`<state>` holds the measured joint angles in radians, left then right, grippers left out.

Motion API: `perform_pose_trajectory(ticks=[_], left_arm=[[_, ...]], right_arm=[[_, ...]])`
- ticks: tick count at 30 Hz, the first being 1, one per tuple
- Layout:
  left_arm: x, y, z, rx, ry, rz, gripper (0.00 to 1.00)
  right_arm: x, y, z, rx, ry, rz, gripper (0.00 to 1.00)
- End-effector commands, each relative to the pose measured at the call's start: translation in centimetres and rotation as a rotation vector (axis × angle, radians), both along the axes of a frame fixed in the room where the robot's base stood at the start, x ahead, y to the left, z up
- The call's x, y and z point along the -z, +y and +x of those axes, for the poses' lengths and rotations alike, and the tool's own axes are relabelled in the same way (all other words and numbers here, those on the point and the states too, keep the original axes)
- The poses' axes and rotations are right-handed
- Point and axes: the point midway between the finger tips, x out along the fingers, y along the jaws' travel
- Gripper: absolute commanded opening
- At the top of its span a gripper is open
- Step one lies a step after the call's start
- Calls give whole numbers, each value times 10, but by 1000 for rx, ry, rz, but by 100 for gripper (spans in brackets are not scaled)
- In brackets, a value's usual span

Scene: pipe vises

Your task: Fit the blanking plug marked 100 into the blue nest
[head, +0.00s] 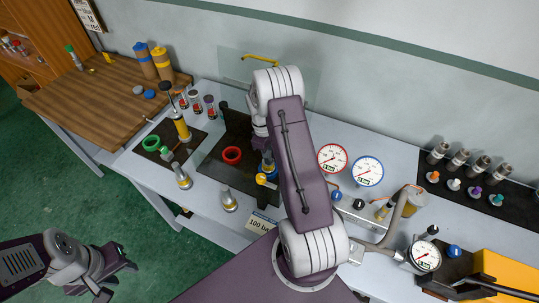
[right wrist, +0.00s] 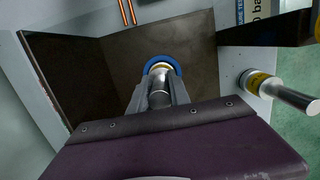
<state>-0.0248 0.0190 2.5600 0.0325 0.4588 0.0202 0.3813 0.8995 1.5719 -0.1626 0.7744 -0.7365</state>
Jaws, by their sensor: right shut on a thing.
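The blue nest (right wrist: 173,63) is a blue ring on a dark plate in the right wrist view; my right arm mostly covers it in the head view. My right gripper (right wrist: 160,98) is shut on a grey metal plug (right wrist: 159,83) with a pale yellow-white band. The plug's end lines up with the blue ring; I cannot tell whether it is inside or just above. Its marking is not readable. My left gripper (head: 118,281) is open and empty, off the table at the lower left of the head view.
A red ring (head: 232,155) and a green ring (head: 151,143) lie left of the blue nest. Another metal plug (head: 229,201) stands near the front edge by a "100 bar" card (head: 262,222). Gauges (head: 332,158) and pipework are on the right.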

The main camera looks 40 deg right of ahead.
Motion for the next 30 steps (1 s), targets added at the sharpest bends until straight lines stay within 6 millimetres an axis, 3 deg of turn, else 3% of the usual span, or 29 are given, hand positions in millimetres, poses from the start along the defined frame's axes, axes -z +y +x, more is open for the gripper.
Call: perform_pose_trajectory(ticks=[2, 3, 5, 17, 30], left_arm=[[2, 0, 0, 0, 0, 0, 36], [2, 0, 0, 0, 0, 0, 36], [1, 0, 0, 0, 0, 0, 36], [2, 0, 0, 0, 0, 0, 36], [18, 0, 0, 0, 0, 0, 36]], right_arm=[[3, 0, 0, 0, 0, 0, 0], [3, 0, 0, 0, 0, 0, 28], [3, 0, 0, 0, 0, 0, 45], [-7, 0, 2, 0, -3, -2, 45], [-106, 7, 15, 0, -3, -2, 45]])
